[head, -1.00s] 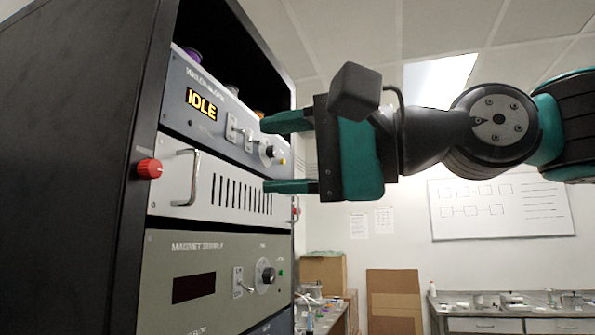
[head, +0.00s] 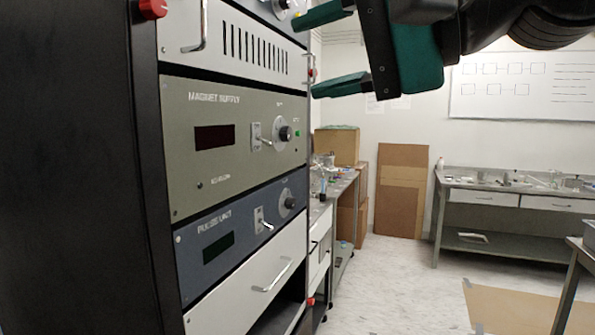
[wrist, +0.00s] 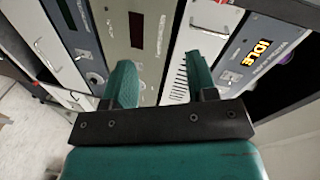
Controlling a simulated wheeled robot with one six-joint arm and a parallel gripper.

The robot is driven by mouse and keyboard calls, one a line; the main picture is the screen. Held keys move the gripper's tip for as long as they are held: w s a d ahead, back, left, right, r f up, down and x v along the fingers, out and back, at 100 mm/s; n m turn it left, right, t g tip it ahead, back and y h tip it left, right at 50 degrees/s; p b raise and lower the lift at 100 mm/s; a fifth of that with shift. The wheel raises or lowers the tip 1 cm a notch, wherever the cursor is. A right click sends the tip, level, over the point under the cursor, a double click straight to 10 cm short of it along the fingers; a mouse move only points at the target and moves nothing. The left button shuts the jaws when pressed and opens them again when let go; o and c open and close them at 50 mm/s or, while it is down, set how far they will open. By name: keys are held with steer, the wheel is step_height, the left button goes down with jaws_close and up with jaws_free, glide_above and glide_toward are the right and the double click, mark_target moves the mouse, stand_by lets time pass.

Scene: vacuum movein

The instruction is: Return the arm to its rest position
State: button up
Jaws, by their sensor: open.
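My gripper (head: 334,53) is at the top of the head view, with its two green fingers apart and nothing between them. The fingers point left toward the front of the instrument rack (head: 235,160), near the white vented panel (head: 250,45). I cannot tell whether they touch it. In the wrist view my gripper (wrist: 162,82) also shows spread, empty fingers in front of the rack panels. A lit IDLE display (wrist: 257,52) is on the panel at the right of that view.
The rack holds a magnet supply panel (head: 235,140) with a dark display and a blue pulse unit panel (head: 240,235). Cardboard boxes (head: 336,147) and benches (head: 510,198) stand at the back. Open floor (head: 400,290) lies right of the rack.

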steer(key=s+d+f+n+g+h, duration=0.1)
steer(key=d+f+n+g+h, duration=0.15)
steer(key=f, duration=0.75)
steer(key=s+d+f+n+g+h, duration=0.1)
steer(key=d+f+n+h, duration=0.2)
steer(key=f, duration=0.7)
steer(key=s+d+f+n+g+h, duration=0.3)
steer(key=s+d+f, duration=0.3)
steer(key=f, duration=0.5)
steer(key=shift+s+d+f+h, duration=0.35)
steer(key=shift+s+h, duration=0.4)
steer(key=shift+s, duration=0.45)
steer(key=shift+w+r+g, duration=0.1)
steer(key=shift+g, duration=0.15)
